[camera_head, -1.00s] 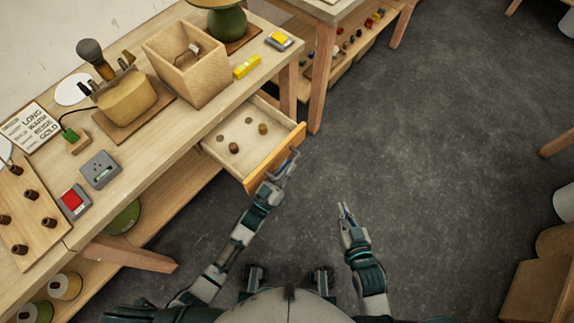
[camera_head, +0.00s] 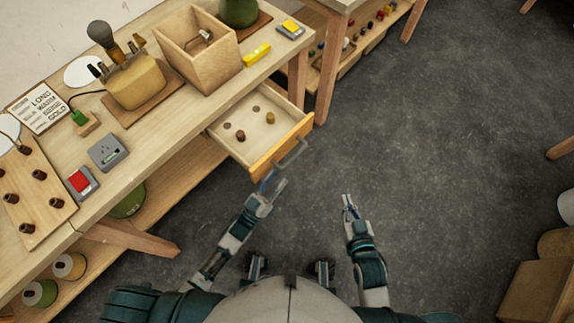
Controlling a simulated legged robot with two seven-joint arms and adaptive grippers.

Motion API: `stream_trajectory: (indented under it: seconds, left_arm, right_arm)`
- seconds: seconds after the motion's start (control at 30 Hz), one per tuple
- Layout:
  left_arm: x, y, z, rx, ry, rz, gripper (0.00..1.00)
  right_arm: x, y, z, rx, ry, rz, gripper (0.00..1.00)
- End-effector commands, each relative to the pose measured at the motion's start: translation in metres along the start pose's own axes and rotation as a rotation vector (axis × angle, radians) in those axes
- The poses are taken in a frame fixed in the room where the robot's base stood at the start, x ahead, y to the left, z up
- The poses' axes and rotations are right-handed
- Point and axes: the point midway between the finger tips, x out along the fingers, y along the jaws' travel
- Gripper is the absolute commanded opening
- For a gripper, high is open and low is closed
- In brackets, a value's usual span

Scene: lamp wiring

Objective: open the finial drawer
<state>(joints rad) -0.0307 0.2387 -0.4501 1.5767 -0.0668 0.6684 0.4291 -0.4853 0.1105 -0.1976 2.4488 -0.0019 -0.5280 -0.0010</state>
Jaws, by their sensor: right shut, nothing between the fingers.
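The finial drawer (camera_head: 265,160) is pulled out from under the workbench, with its orange-brown front facing my side. Several small brown and dark finials, such as one brown finial (camera_head: 241,136), lie inside on its pale floor. My right gripper (camera_head: 347,199) is over the floor to the right, shut and empty.
The workbench (camera_head: 160,155) carries a wooden box (camera_head: 199,60), a yellow level (camera_head: 257,54), a tool block (camera_head: 135,85), a grey socket box (camera_head: 108,152) and a red-buttoned box (camera_head: 80,183). Open dark floor (camera_head: 430,150) lies to the right.

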Motion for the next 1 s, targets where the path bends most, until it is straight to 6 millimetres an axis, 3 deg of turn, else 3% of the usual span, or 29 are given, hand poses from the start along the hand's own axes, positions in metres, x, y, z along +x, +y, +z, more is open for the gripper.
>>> stream_trajectory:
  seconds: [0.1, 0.3, 1.0]
  left_arm:
    - [-0.020, -0.001, 0.000, 0.000, -0.002, 0.000, 0.39]
    - [-0.033, -0.001, 0.000, -0.001, 0.001, -0.001, 0.39]
    - [-0.033, -0.001, 0.000, 0.000, 0.000, 0.000, 0.39]
  right_arm:
    - [0.000, 0.000, 0.000, 0.000, 0.000, 0.000, 0.00]
    - [0.000, 0.001, 0.000, 0.001, 0.000, 0.000, 0.00]
    - [0.000, 0.000, 0.000, 0.001, 0.000, -0.001, 0.00]
